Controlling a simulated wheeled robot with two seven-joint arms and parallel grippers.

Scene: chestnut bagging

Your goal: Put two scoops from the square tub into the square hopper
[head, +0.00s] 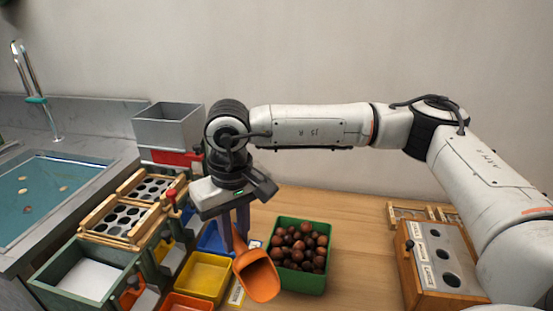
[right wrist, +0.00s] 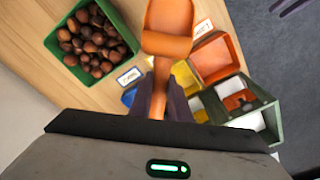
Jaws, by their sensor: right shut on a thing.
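My right gripper (head: 235,235) is shut on the handle of an orange scoop (head: 258,277). It holds the scoop just left of the square green tub (head: 327,262), bowl toward the front. The scoop (right wrist: 168,20) looks empty in the right wrist view. The tub holds many brown chestnuts (head: 300,245); they also show in the right wrist view (right wrist: 90,40). A grey square hopper (head: 168,130) stands at the back left, behind my right gripper. My left gripper is not in view.
Yellow (head: 205,275), blue and orange-red bins stand left of the tub. Wooden racks with holes (head: 130,215) and a green box (head: 85,270) lie further left, beside a sink (head: 50,195). A wooden box with holes (head: 438,265) is at right. The table between tub and box is clear.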

